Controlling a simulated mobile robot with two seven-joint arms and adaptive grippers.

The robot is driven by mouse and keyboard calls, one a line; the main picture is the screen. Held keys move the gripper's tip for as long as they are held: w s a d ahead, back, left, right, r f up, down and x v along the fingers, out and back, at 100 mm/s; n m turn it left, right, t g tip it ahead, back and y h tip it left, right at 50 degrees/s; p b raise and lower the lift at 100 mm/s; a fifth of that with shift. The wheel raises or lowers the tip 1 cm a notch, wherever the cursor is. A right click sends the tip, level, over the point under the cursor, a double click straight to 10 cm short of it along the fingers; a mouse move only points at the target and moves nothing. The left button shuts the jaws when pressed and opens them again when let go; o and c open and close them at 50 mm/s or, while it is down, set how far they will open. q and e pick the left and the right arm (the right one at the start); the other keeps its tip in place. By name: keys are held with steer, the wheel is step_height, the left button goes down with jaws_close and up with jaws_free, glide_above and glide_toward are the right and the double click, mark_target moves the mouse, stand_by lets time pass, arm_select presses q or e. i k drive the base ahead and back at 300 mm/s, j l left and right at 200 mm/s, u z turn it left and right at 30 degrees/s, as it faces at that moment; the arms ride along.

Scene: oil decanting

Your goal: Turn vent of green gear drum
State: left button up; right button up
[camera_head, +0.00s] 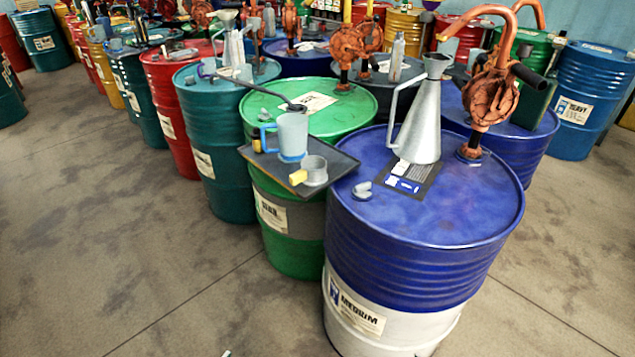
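The green drum (320,116) stands in the middle, behind and left of a blue-and-white drum. A small grey fitting (263,114), probably its vent, sits at the left of its green lid. A dark long-handled tool (262,92) reaches over the lid, its end near a white label. The drum's side label (271,214) is too small to read surely. Neither of my grippers can be made out. A tiny pale piece at the bottom edge (227,353) is too cut off to identify.
A dark tray (337,160) at the green drum's front holds a blue-handled jug (292,137) and a grey cup (314,170). The blue drum (455,215) carries a metal oil can (421,125), orange pump (488,95) and grey fitting (362,190). Floor at left is clear.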

mark_target(266, 116)
steer(key=i+j+z, duration=0.15)
steer(key=j, duration=0.2)
steer(key=i+j+z, duration=0.15)
steer(key=j, duration=0.25)
steer(key=i+j+z, duration=0.15)
steer(key=i+j, duration=0.15)
steer(key=i+j+z, duration=0.15)
steer(key=j, duration=0.35)
steer(key=i+j+z, duration=0.1)
steer(key=j, duration=0.35)
steer(key=i+j+z, duration=0.15)
steer(key=j, duration=0.25)
